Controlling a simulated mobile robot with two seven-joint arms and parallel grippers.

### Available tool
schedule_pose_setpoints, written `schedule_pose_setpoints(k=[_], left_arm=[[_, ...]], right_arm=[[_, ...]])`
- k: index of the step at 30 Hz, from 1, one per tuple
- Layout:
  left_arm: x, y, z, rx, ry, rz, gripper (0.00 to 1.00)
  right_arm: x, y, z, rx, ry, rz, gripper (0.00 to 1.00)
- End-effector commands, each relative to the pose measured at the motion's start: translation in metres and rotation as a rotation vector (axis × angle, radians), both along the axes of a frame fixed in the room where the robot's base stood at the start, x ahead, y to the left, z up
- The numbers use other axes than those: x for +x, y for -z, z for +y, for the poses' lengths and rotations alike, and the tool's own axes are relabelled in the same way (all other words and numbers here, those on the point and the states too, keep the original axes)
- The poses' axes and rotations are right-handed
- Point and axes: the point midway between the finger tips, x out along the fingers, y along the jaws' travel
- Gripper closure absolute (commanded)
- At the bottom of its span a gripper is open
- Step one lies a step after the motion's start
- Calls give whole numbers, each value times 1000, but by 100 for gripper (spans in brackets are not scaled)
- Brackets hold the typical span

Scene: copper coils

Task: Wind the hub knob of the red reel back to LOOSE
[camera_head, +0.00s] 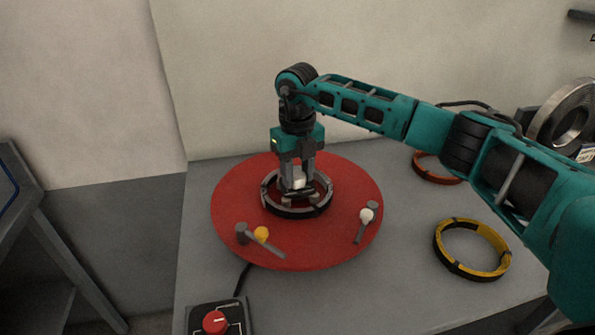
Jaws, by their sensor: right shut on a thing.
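The red reel (235,190) is a broad red disc lying flat on the grey table, with a dark ring (297,210) around its centre. My right gripper (296,190) reaches straight down into this ring from above and is shut on the hub knob at the middle. Only a small pale part shows between the fingers; the rest of the knob is hidden by them. No LOOSE mark can be read from here. My left gripper is not in view.
On the disc are two grey levers, one by a yellow ball (261,234), one by a white ball (366,215). A box with a red dial (214,322) is at the front. A yellow-black ring (472,249), an orange ring (438,180) and a metal coil (562,115) are right.

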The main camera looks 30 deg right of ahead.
Motion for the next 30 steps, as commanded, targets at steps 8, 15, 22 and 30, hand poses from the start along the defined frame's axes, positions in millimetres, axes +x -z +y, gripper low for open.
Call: schedule_pose_setpoints(k=[8, 15, 22, 30], left_arm=[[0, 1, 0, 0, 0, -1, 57], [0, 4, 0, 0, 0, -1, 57], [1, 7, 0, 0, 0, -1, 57], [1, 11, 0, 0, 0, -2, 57]], right_arm=[[0, 0, 0, 0, -57, -1, 91], [0, 0, 0, 0, -217, -1, 91], [1, 0, -1, -1, -431, -1, 91], [1, 0, -2, 0, -687, -1, 91]])
